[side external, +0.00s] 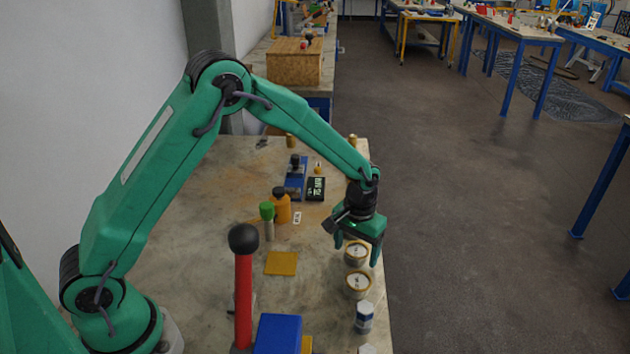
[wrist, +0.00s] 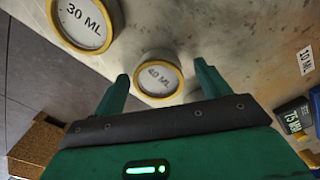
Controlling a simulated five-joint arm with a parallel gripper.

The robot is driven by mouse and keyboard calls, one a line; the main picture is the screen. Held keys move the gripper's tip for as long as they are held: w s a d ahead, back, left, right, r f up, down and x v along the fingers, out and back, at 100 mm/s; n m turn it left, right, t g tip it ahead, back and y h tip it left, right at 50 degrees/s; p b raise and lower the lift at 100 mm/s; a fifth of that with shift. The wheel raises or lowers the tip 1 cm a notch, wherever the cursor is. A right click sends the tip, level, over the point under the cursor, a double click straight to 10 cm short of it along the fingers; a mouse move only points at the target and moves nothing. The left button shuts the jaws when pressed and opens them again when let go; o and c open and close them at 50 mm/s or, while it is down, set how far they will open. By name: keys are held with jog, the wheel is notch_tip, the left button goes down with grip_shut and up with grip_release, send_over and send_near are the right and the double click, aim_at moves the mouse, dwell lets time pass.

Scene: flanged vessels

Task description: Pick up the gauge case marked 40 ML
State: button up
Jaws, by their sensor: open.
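The gauge case marked 40 ML (wrist: 160,78) is a round case with a yellow rim and a white face. In the wrist view it lies between and just beyond the two fingertips of my gripper (wrist: 161,72). In the side view the same case (side external: 356,254) stands near the right table edge, partly behind my gripper (side external: 355,250). My gripper is open and empty, pointing down over it. A second case, marked 30 ML (wrist: 83,22), stands beside it; in the side view it is the nearer one (side external: 358,285).
A yellow plate (side external: 281,263), green-capped tube (side external: 267,220), orange bottle (side external: 281,207), 10 ML card (side external: 297,217) and dark 75 MIN box (side external: 315,189) lie to the left. A red post with a black ball (side external: 243,285) stands in front.

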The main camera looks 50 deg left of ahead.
aim_at(357, 252)
jog(key=c, duration=1.2)
jog(key=shift+o, duration=0.2)
jog(key=shift+r, duration=0.15)
jog(key=shift+r, duration=0.55)
jog(key=r, duration=0.3)
jog(key=shift+s+d+r, duration=0.1)
jog(key=shift+s+d, duration=0.05)
jog(key=shift+d, duration=0.1)
jog(key=s+d+r, duration=0.6)
jog(key=s+d, duration=0.1)
jog(key=d, duration=0.1)
jog(key=shift+s+d+r, duration=0.15)
jog(key=shift+s+r, duration=0.05)
jog(key=shift+r, duration=0.05)
